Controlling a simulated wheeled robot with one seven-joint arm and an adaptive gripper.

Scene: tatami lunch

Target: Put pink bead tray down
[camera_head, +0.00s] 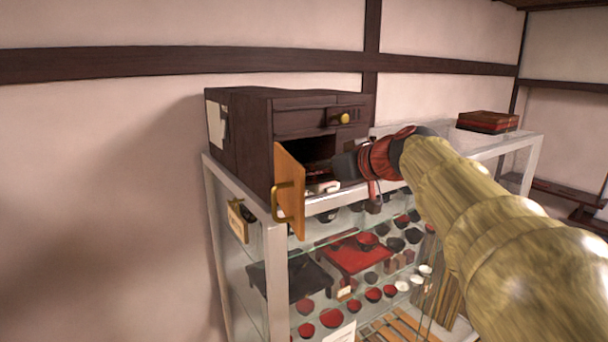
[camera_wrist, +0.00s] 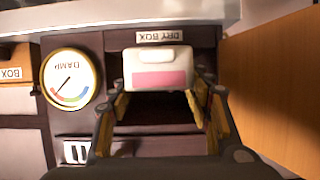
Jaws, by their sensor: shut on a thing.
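The pink bead tray (camera_wrist: 160,68) is a small white tray with a pink panel. In the wrist view my gripper (camera_wrist: 162,92) has it between its fingertips, at the opening of the dark compartment marked DRY BOX (camera_wrist: 160,35). In the head view my gripper (camera_head: 342,166) is at the cabinet's open front. A small white piece (camera_head: 324,187) just below the opening may be the tray; it is too small to be sure. The compartment's inside is dark, and I cannot tell whether the tray touches its floor.
The compartment's orange wooden door (camera_head: 290,190) stands open close beside my gripper, with a brass handle. The dark cabinet (camera_head: 240,140) stands on a glass display case (camera_head: 240,245) full of bowls. A round damp gauge (camera_wrist: 71,79) is beside the opening. A red box (camera_head: 487,122) lies further right.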

